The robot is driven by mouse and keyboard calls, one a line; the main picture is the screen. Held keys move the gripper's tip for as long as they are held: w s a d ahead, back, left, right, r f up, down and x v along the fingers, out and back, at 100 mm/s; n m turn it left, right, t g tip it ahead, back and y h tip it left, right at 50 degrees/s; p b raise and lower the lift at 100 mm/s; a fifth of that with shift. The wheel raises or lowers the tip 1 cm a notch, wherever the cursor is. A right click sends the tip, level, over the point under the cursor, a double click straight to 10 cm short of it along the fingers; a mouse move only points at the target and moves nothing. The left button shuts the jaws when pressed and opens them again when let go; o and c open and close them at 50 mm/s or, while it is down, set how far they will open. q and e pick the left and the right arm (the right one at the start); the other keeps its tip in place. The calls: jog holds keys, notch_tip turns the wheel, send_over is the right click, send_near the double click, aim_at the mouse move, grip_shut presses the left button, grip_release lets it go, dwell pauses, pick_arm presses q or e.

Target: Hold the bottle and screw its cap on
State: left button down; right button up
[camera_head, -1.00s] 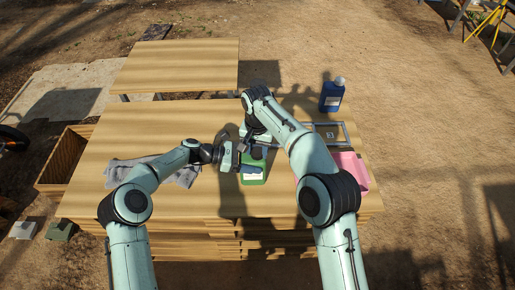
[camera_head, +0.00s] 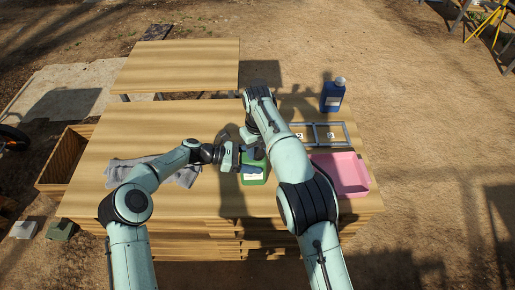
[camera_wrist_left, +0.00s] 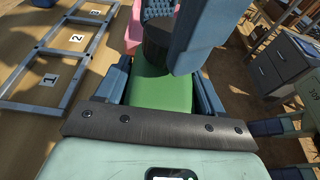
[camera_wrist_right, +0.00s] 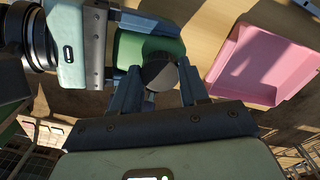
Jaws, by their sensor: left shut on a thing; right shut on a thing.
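I cannot tell how far the cap is seated on the neck.
A pink tray (camera_head: 363,190) lies right of the bottle. Behind it is a grey frame (camera_head: 346,136) with numbered squares. A grey cloth (camera_head: 184,177) lies left. A wooden crate (camera_head: 50,178) is beyond the table's left edge.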

jog(key=shift+m, duration=0.6)
jog(key=o, duration=1)
jog(key=shift+r, duration=2.25)
jog(key=shift+c, duration=0.4)
